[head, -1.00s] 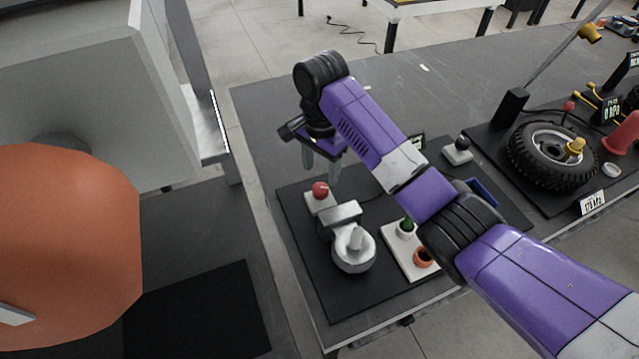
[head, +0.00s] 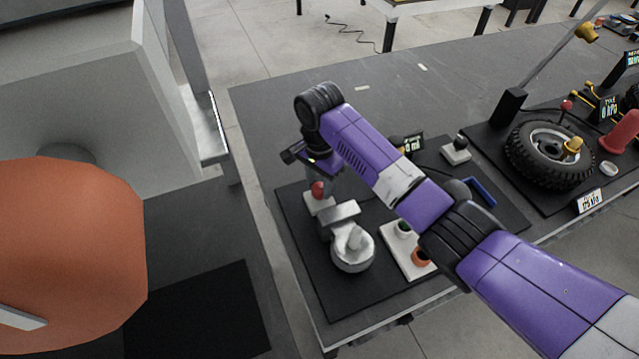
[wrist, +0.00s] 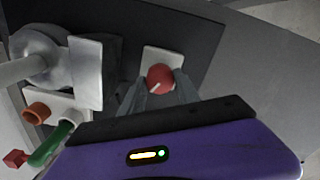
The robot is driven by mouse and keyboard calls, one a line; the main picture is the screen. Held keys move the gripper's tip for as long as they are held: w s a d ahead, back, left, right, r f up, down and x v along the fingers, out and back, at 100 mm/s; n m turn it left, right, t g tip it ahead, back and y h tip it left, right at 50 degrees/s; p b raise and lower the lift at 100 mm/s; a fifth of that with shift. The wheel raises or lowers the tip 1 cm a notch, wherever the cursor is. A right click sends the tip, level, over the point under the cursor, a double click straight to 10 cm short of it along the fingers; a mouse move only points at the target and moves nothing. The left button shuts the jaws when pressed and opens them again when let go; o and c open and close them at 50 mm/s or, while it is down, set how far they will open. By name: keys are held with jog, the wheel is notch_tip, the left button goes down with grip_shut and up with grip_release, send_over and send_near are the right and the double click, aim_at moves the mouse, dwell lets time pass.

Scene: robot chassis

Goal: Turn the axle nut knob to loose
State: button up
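The axle nut knob is most likely the red round knob (head: 318,189) on a small white base on the black board. In the wrist view, the knob (wrist: 160,78) shows a pale pointer line slanting toward the lower left; no label for loose can be read. My gripper (head: 320,177) is down at the knob. In the wrist view, my gripper's grey fingers (wrist: 161,88) are spread, one on each side of the knob. I cannot tell whether either finger touches it. A silver hub part (head: 350,245) stands just in front of the knob.
A white plate (head: 405,258) with green and orange fittings lies right of the hub. The table behind is clear.

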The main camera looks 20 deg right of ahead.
grip_shut()
jog(key=shift+n+p, duration=0.3)
jog(key=shift+p, duration=0.1)
jog(key=n+p, duration=0.2)
jog(key=shift+a+r+n, duration=0.1)
jog(key=shift+n, duration=0.3)
jog(key=n+p, duration=0.1)
jog(key=n, duration=0.2)
jog(key=shift+n+p, duration=0.3)
jog(key=shift+p, duration=0.1)
jog(key=n+p, duration=0.1)
jog(key=n, duration=0.3)
jog(key=shift+n, duration=0.3)
jog(key=n+p, duration=0.1)
jog(key=n, duration=1.1)
jog(key=shift+p, duration=0.35)
jog(key=shift+n, duration=0.3)
